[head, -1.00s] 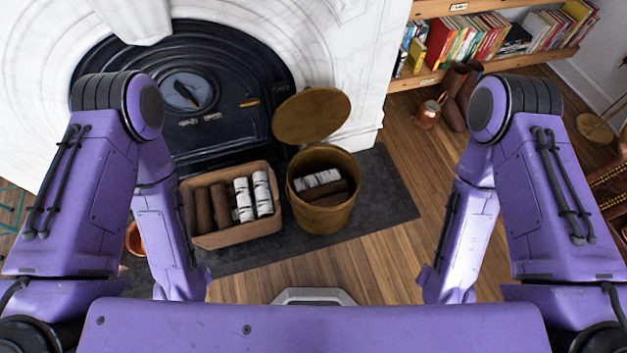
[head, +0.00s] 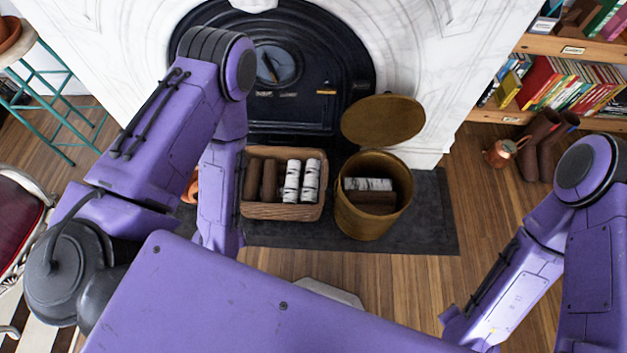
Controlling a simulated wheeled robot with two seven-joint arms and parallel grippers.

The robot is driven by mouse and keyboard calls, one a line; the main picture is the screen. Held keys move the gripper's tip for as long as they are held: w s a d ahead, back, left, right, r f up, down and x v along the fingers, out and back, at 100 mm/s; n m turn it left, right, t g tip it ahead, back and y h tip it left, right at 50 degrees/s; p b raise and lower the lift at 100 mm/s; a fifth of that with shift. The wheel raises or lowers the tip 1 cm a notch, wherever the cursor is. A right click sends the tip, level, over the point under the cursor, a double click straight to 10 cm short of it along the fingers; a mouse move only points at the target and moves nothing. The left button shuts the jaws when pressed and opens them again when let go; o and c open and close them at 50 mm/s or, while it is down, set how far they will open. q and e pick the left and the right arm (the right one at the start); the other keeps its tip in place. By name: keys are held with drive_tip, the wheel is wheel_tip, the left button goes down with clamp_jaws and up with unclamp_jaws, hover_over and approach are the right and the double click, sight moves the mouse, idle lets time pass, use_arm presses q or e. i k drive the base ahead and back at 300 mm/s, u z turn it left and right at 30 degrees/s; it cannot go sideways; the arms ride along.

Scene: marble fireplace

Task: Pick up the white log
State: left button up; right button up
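Two white birch-like logs, a left one (head: 291,181) and a right one (head: 311,181), stand side by side in the right part of a wicker basket (head: 284,212). Brown logs (head: 269,180) fill its left part. Another white log (head: 368,184) lies across the inside of a round brass bin (head: 372,224), with a brown log (head: 376,198) in front of it. The bin's round lid (head: 383,120) is raised behind it. Both my purple arms hang down at the sides, and neither gripper shows.
A dark hearth mat (head: 430,210) lies under basket and bin, before the black fireplace (head: 285,70). A bookshelf (head: 570,50), a copper jug (head: 500,152) and brown boots (head: 542,140) are at right. A teal stool (head: 50,95) stands left.

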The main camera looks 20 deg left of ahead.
sight(308, 196)
drive_tip(key=u, duration=2.05)
drive_tip(key=i, duration=0.85)
drive_tip(key=z, duration=2.6)
